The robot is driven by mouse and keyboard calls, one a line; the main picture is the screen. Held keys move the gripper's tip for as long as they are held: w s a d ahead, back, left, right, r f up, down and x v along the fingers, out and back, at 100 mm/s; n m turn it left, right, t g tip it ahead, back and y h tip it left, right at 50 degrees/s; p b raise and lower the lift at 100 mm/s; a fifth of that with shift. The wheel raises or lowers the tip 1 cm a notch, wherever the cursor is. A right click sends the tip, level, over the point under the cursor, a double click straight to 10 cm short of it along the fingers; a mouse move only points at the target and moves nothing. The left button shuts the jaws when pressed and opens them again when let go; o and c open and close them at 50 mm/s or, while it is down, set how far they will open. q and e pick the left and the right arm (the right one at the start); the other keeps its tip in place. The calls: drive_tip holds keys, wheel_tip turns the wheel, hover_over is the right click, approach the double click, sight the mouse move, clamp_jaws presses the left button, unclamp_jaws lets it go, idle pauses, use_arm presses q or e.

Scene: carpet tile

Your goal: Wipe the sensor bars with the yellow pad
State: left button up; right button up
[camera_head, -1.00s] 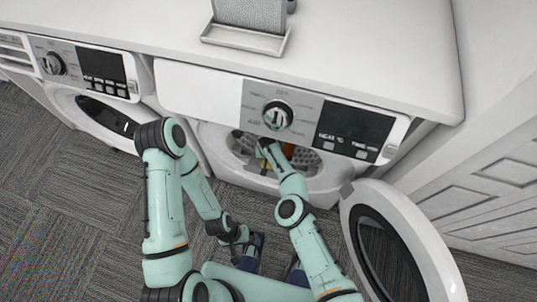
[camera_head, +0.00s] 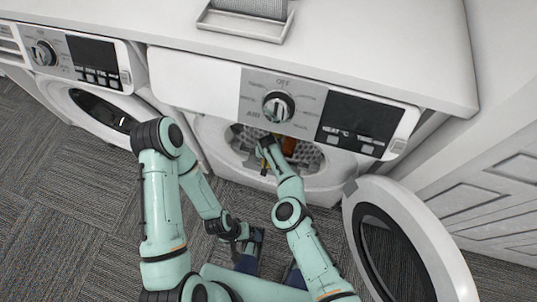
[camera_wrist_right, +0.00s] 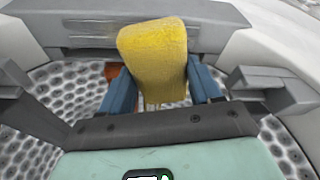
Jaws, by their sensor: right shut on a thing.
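The yellow pad (camera_wrist_right: 153,60) is held upright between the two blue fingers of my right gripper (camera_wrist_right: 164,88) in the right wrist view. In the head view my right gripper (camera_head: 266,150) reaches into the open drum of the right washer, and only a sliver of yellow shows beside it. The sensor bars (camera_wrist_right: 97,28) look like pale horizontal strips on the grey panel behind the pad, partly hidden by it. I cannot tell whether the pad touches them. My left gripper (camera_head: 250,248) hangs low, near the floor; its jaw state is unclear.
The open round door (camera_head: 408,240) stands right of the drum. The perforated drum wall (camera_wrist_right: 35,100) surrounds my right gripper. An orange-brown object (camera_head: 289,146) lies in the drum. A grey tray (camera_head: 243,27) sits on the countertop. A second washer (camera_head: 90,105) stands left.

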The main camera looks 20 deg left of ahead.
drive_tip(key=shift+f+b, duration=0.9)
drive_tip(key=shift+f, duration=0.15)
